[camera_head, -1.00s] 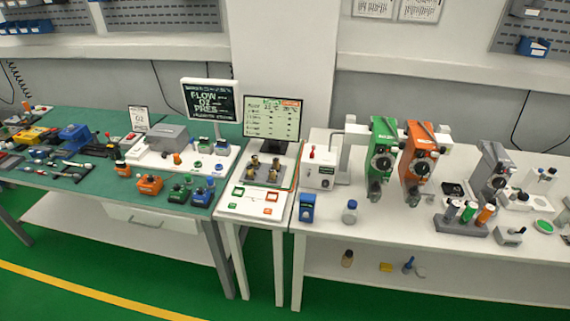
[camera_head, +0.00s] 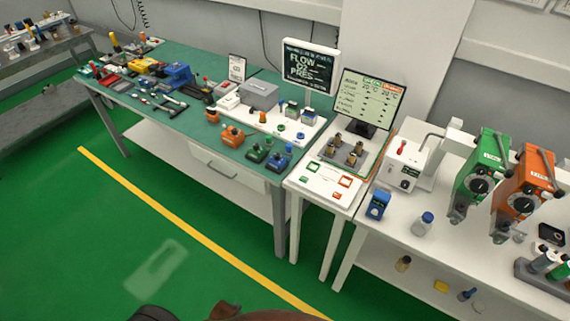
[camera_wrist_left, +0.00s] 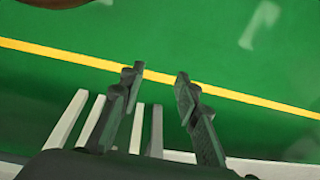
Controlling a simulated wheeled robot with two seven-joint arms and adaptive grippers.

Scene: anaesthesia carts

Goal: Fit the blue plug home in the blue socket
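A blue plug-like piece (camera_head: 278,161) sits on the green table near its front right corner, beside a similar green piece (camera_head: 258,150) and an orange one (camera_head: 232,135). Behind them a white board (camera_head: 268,123) carries small coloured fittings, among them a blue ring-like one (camera_head: 300,135) that may be the blue socket; it is too small to be sure. My left gripper (camera_wrist_left: 158,75) is open and empty in the left wrist view, over the green floor. It is well apart from the table pieces. My right gripper does not show.
A white stand (camera_head: 325,185) with coloured squares adjoins the green table. The white bench (camera_head: 400,240) to the right holds a blue box (camera_head: 377,204), a blue-capped bottle (camera_head: 423,224) and green and orange devices. The green floor (camera_head: 110,230) in front is clear.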

